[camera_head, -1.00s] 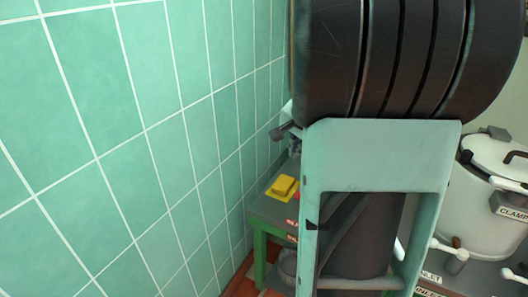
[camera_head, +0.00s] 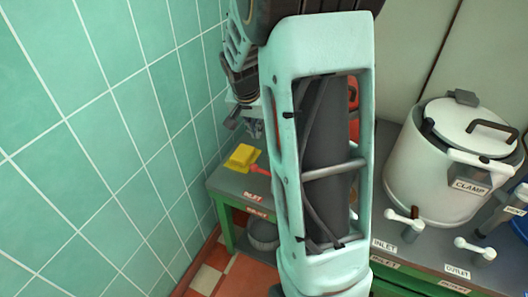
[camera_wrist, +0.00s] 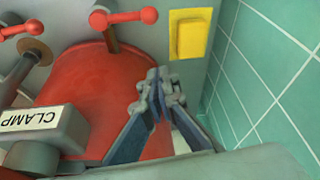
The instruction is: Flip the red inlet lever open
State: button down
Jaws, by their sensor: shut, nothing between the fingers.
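In the wrist view, a red lever with a ball-ended crossbar (camera_wrist: 125,17) stands on a brown stem at the far side of the red kettle (camera_wrist: 85,85), beside a yellow pad. It matches the red lever (camera_head: 260,171) near an INLET label in the head view, where it is partly hidden by my arm. A second red lever (camera_wrist: 22,30) is at the upper left of the wrist view. My gripper (camera_wrist: 160,78) is shut and empty over the red kettle's side, apart from the lever. In the head view my arm hides most of the red kettle (camera_head: 353,92).
The yellow pad (camera_head: 243,156) lies on the bench by the green tiled wall (camera_head: 95,120). A grey clamp (camera_wrist: 50,135) sits on the red kettle. A white kettle (camera_head: 440,165) with white levers (camera_head: 405,219) stands at right. A bowl (camera_head: 263,235) is under the bench.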

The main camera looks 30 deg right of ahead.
aim_at(266, 172)
jog(key=shift+f, duration=0.15)
notch_tip(266, 172, down, 10)
jog(key=b, duration=0.3)
jog(key=shift+s+a, duration=0.2)
dwell(0.4)
